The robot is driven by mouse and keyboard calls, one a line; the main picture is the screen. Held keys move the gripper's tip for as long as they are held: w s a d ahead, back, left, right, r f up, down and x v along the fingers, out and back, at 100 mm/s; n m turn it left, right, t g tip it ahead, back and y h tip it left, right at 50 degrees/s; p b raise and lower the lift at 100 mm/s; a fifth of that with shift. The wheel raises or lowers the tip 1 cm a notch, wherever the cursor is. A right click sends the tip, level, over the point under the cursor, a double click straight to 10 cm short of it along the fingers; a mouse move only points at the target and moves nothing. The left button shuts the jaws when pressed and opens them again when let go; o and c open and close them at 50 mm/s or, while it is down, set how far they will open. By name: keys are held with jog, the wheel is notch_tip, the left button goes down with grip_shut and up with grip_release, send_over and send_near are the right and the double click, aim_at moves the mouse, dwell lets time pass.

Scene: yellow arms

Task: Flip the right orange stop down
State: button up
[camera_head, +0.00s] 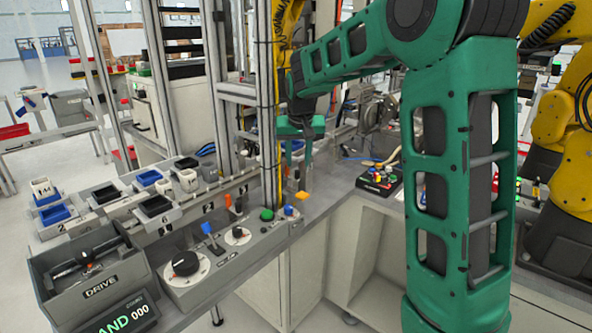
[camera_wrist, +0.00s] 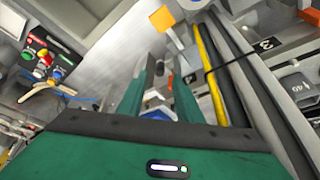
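An orange piece (camera_head: 302,196) stands near the bench edge, right of the metal post, in the head view. A flat orange piece (camera_wrist: 163,19) shows at the top of the wrist view, ahead of the fingertips; a smaller orange piece (camera_wrist: 191,78) is by the right finger. I cannot tell for certain which is the right stop, or its tilt. My gripper (camera_head: 297,157) points down above and behind the orange piece in the head view. Its fingers are apart with nothing held between them in the wrist view (camera_wrist: 165,67).
A green button (camera_head: 267,215) and a blue knob (camera_head: 289,211) are close to the orange piece. The upright metal post stands just left of my gripper. A black button box (camera_head: 378,182) is to the right. A yellow bar (camera_wrist: 211,75) runs beside the right finger.

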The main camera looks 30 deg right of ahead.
jog(key=v, duration=0.5)
dwell(0.4)
jog(key=s+d+f+g, duration=0.1)
jog(key=s+f, duration=0.2)
jog(key=s, duration=1.1)
jog(key=s+d+f+m+g+y, duration=0.1)
jog(key=s+f, duration=0.3)
jog(key=s, duration=0.9)
jog(key=s+d+f+m+g, duration=0.1)
jog(key=s+d+f+g, duration=0.1)
jog(key=s, duration=1.2)
jog(key=shift+s+d+f+y, duration=0.25)
jog(key=shift+s+f+y, duration=0.15)
jog(key=shift+f, duration=0.5)
